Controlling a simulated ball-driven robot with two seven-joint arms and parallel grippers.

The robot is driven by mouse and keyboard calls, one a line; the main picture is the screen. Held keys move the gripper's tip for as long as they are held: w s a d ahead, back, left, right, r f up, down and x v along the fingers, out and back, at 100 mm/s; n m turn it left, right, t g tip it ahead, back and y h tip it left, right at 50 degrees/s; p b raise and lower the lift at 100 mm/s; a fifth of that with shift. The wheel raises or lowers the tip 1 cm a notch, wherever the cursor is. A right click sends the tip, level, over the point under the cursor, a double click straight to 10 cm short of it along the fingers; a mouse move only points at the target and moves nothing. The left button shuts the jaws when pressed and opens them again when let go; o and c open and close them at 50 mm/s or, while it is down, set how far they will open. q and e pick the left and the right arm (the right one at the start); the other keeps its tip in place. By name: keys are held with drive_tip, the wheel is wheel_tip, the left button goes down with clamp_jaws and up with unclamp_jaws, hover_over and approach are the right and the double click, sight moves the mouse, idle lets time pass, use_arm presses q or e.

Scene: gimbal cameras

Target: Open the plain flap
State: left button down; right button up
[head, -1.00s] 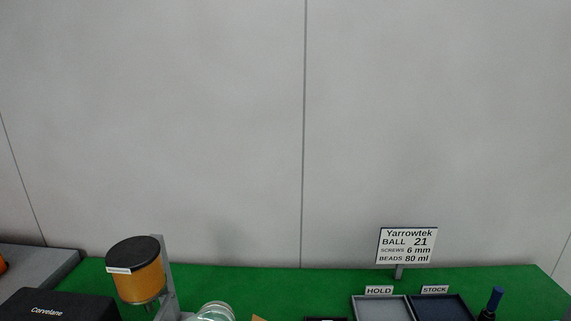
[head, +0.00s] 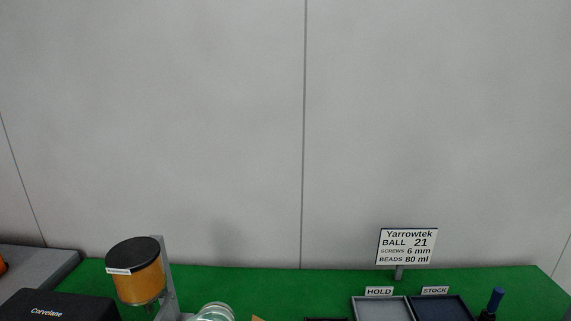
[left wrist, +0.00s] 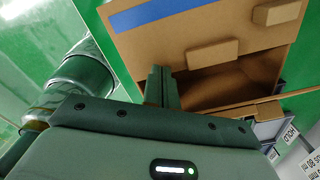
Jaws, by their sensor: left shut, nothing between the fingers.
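A brown cardboard box (left wrist: 245,88) fills the upper right of the left wrist view, with its opening and shaded inside showing. One broad cardboard panel (left wrist: 190,40) carries a blue strip (left wrist: 165,14). A cardboard tab (left wrist: 212,53) stands out at this panel's edge, and another (left wrist: 280,12) is at the upper right. I cannot tell for sure which part is the plain flap. My left gripper (left wrist: 161,82) is shut and empty, its fingertips at the left end of the box opening; contact is unclear. In the head view only a cardboard corner (head: 258,318) shows. My right gripper is not in view.
On the green table (head: 260,282) stand a black Corvelane box (head: 55,305), an amber container with black lid (head: 137,275), glass dishes (head: 213,312), HOLD (head: 380,307) and STOCK (head: 440,307) trays, a blue-capped bottle (head: 494,302) and a sign (head: 406,247).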

use_arm(q)
drive_tip(key=shift+d, duration=0.1)
drive_tip(key=shift+s+d+p, duration=0.1)
drive_tip(key=shift+d+p, duration=0.4)
drive_tip(key=shift+d, duration=2.45)
drive_tip(key=shift+s+d+f, duration=0.1)
drive_tip(key=shift+d, duration=1.15)
drive_tip(key=shift+s+d, duration=0.1)
drive_tip(key=shift+d, duration=1.1)
drive_tip(key=shift+w+p, duration=0.1)
drive_tip(key=shift+p, duration=0.75)
wheel_tip(320, 180, up, 12)
drive_tip(key=p, duration=1.2)
drive_tip(key=shift+p, duration=0.3)
